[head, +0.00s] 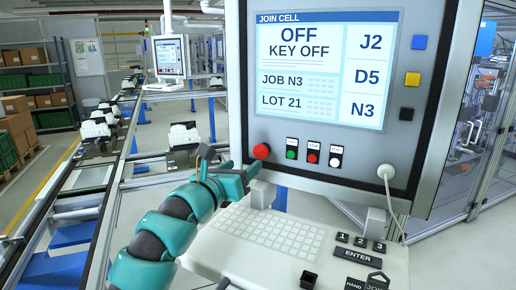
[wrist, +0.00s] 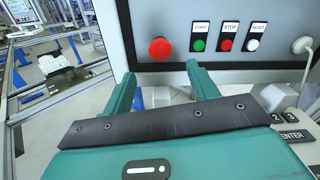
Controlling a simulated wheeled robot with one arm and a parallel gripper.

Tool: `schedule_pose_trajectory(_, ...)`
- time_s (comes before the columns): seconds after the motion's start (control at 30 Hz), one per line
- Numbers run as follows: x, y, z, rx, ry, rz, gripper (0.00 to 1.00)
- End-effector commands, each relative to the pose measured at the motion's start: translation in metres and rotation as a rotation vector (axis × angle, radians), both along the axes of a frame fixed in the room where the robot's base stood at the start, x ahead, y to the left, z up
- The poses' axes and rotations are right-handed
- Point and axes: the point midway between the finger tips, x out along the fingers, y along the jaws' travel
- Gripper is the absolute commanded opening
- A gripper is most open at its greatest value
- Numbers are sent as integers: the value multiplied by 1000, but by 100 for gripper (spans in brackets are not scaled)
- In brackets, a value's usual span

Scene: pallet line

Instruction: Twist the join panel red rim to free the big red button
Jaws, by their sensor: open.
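The big red button (head: 261,151) sits at the lower left of the join panel (head: 335,165), below the screen. In the wrist view the button (wrist: 160,49) shows as a round red knob, and I cannot make out a separate rim. My teal gripper (head: 250,172) is just below the button in the head view. In the wrist view my gripper (wrist: 160,75) has its two fingers spread, with the button ahead between and above their tips. The gripper is open and empty, and the fingers appear apart from the button.
Small green start (head: 291,154), red stop (head: 312,158) and white reset (head: 335,162) buttons sit right of the big one. A white plug with a cable (head: 386,172) is farther right. A keyboard shelf (head: 270,245) juts out below. The screen (head: 318,68) reads "OFF, KEY OFF".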

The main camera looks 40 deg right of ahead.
Motion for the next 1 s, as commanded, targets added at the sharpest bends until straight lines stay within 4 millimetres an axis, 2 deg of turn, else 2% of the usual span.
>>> schedule_pose_trajectory(0.03, 3, -9, 2, 0, 2, -4, 59)
schedule_pose_trajectory(0.3, 24, -47, 2, -1, 2, -5, 59)
schedule_pose_trajectory(0.5, 36, -69, 2, -2, 0, -3, 59)
schedule_pose_trajectory(0.7, 43, -79, 1, 0, 1, 1, 59)
schedule_pose_trajectory(1.0, 44, -81, 0, 0, 0, 1, 59)
